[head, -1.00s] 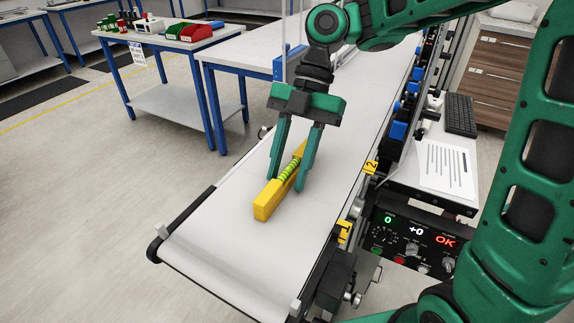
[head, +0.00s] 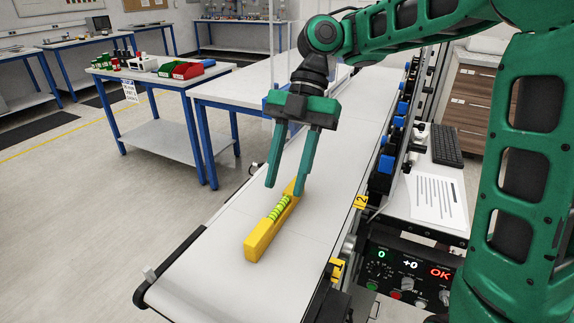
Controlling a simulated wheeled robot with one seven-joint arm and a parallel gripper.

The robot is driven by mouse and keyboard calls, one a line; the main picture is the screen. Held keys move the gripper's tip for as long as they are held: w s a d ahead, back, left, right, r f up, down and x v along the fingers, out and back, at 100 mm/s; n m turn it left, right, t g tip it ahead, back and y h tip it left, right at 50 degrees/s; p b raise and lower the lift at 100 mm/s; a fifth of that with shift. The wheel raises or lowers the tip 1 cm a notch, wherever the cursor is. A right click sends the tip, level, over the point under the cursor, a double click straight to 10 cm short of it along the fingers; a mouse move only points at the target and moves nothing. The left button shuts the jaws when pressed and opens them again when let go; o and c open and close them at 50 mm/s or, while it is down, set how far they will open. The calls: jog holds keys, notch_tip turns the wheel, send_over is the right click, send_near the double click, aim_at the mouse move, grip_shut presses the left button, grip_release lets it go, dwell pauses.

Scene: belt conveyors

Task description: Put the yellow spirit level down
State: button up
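The yellow spirit level (head: 262,239) lies on the white belt conveyor (head: 205,270), near its front end. It is a long yellow bar with green vials along its top. My gripper (head: 285,188) is above the level's far part, pointing down. Its two green fingers are spread apart with a clear gap between them. The fingertips are at or just above the level's far end, and I see no finger clamped on it. The exact clearance between the tips and the level is hard to tell.
A control panel (head: 408,277) with lit displays and yellow number tags sits along the belt's right edge. A side shelf holds a paper sheet (head: 437,198) and a keyboard (head: 446,146). Blue-legged tables (head: 160,110) stand at left. The belt around the level is clear.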

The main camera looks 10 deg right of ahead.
jog(key=shift+w+d+r, duration=0.25)
jog(key=shift+r, duration=0.3)
jog(key=shift+r, duration=0.1)
dwell(0.3)
